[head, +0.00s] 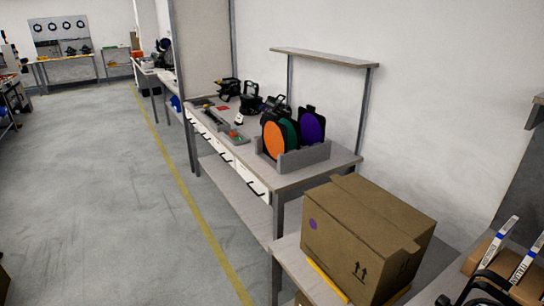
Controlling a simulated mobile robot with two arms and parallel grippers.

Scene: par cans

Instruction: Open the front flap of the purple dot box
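The purple dot box (345,249) is a brown cardboard box at the lower right. Neither of my grippers shows in the head view.
A grey workbench (320,174) behind the box holds a rack of orange, green and purple discs and black lamps. A shelf (325,57) rises above it. Another brown carton (525,288) and black parts crowd the bottom right corner. The floor (120,220) at left is clear.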

